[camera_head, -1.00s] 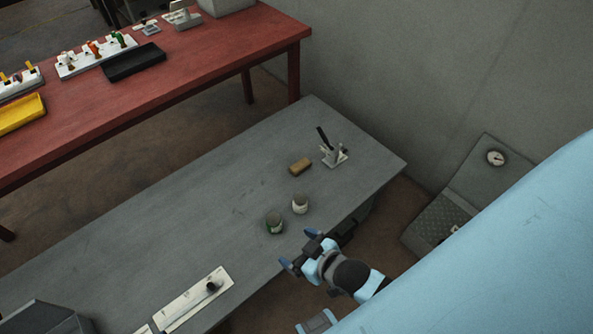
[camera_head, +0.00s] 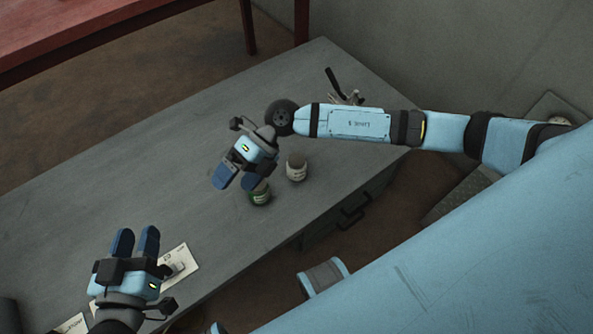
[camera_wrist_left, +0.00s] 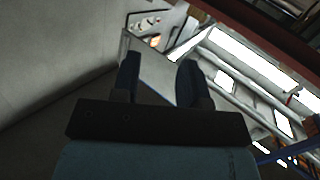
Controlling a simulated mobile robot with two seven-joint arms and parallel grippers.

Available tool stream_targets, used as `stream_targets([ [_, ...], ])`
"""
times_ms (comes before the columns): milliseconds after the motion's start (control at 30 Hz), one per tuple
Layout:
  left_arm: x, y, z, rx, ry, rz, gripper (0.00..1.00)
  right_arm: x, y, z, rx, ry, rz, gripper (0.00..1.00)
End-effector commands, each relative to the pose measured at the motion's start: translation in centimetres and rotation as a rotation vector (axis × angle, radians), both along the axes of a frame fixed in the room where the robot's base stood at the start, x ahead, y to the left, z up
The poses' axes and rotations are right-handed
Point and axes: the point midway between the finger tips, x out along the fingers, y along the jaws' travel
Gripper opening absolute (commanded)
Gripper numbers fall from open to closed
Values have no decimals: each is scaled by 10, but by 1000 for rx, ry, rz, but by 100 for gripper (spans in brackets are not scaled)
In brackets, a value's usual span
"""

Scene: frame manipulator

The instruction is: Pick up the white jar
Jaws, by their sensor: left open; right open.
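My right gripper (camera_head: 235,184) is open and empty above the table, left of the white jar; one finger overlaps the green jar in the picture. I cannot tell whether they touch. My left gripper (camera_head: 136,238) is open and empty over the table's lower left, far from the jars. Its two dark blue fingers also show apart in the left wrist view (camera_wrist_left: 158,80), with no jar between them.
A dark-handled tool on a stand (camera_head: 337,85) is partly hidden behind my right arm. A white panel (camera_head: 178,262) lies beside my left gripper. A red table (camera_head: 120,30) stands behind. The grey table's middle left is clear.

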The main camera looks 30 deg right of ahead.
Motion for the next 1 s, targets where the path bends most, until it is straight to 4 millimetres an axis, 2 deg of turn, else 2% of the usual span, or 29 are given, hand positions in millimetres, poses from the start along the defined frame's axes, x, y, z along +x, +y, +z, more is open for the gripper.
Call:
stream_targets([
  [33, 0, -2, -20, -16, -21, -8, 40, 15, -24, -38, -133, -58, 38, 96],
  [133, -2, -7, -25, -45, -56, -24, 40, 41, -74, -72, -388, -141, 86, 96],
  [200, -4, -9, -27, -64, -77, -34, 40, 59, -109, -88, -549, -185, 99, 96],
  [300, -7, -11, -28, -85, -100, -46, 40, 81, -151, -98, -735, -232, 97, 96],
  [400, -8, -13, -28, -99, -113, -53, 40, 94, -180, -100, -859, -259, 86, 96],
  [567, -9, -14, -30, -104, -115, -61, 40, 103, -199, -106, -940, -274, 76, 96],
  [800, -9, -16, -52, -73, -53, -81, 40, 102, -200, -152, -943, -272, 78, 96],
  [1000, -9, -17, -66, -51, -8, -97, 40, 103, -199, -179, -940, -274, 76, 96],
])
